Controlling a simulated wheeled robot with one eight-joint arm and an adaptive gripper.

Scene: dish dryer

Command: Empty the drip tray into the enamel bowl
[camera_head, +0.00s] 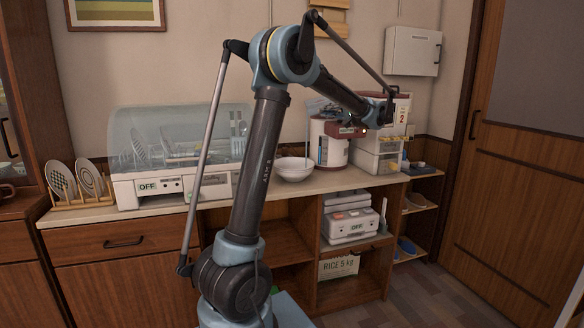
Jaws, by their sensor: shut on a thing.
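The white enamel bowl (293,169) stands upright on the counter, right of the dish dryer (180,155). The dryer has a clear domed lid and an OFF label. My gripper (384,111) is at the end of my raised arm, over the right part of the counter. It is small here, and its fingers are mostly hidden. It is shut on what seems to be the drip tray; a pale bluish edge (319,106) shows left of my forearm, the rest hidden. A thin pale blue line runs down from there to the bowl's right side; I cannot tell if it is water.
A white and dark red appliance (328,145) stands right of the bowl, with white drawers (379,155) beyond it. A wooden rack (80,200) with plates stands left of the dryer. Open shelves with a white appliance (351,226) lie below the counter (255,196).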

